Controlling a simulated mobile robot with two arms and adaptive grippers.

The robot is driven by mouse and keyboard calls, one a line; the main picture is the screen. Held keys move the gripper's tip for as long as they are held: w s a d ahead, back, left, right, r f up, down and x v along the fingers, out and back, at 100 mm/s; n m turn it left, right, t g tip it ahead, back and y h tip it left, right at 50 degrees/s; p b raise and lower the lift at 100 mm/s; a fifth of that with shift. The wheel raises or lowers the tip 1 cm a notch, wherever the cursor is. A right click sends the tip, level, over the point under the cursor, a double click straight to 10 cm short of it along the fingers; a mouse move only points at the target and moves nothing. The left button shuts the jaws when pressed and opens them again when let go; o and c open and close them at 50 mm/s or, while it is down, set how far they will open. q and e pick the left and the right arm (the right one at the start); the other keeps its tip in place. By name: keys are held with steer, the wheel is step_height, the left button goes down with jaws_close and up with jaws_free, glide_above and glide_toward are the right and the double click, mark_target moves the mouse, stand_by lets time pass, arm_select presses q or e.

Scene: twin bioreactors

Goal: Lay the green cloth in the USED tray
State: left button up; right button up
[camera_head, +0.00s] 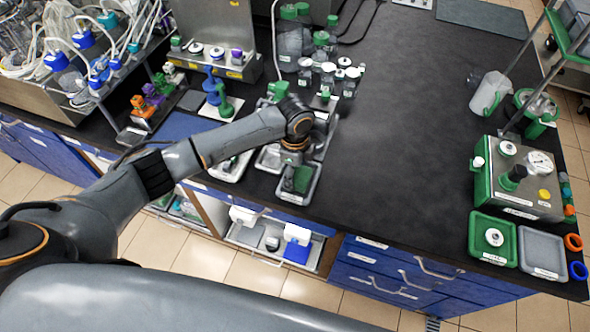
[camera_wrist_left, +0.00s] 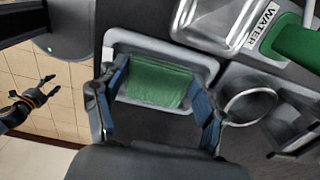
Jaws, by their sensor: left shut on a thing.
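The green cloth (camera_wrist_left: 158,84) is between the two fingers of my left gripper (camera_wrist_left: 160,103) in the left wrist view. My left gripper (camera_head: 297,172) is shut on the cloth, which also shows in the head view (camera_head: 300,182). The cloth is over a small grey tray (camera_wrist_left: 204,66), inside its rim as seen from above. The tray also shows near the bench's front edge in the head view (camera_head: 284,194). I cannot tell if the cloth touches the tray floor, nor read a label on it. My right gripper (camera_wrist_left: 48,86) is small, over the floor, and looks open and empty.
A metal tray labelled WATER (camera_wrist_left: 212,22) stands beside the grey tray, with a ring (camera_wrist_left: 250,106) nearby. Several bottles (camera_head: 325,70) stand behind my left gripper. The dark bench top (camera_head: 410,130) to its right is clear. A green tray (camera_head: 485,254) sits far right.

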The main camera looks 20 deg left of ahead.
mark_target(295, 174)
arm_select(q)
steer(key=shift+f, duration=0.15)
steer(key=o, duration=1)
step_height(295, 174, up, 12)
steer(key=b, duration=0.1)
steer(key=shift+r+b, duration=0.2)
steer(key=shift+b, duration=0.2)
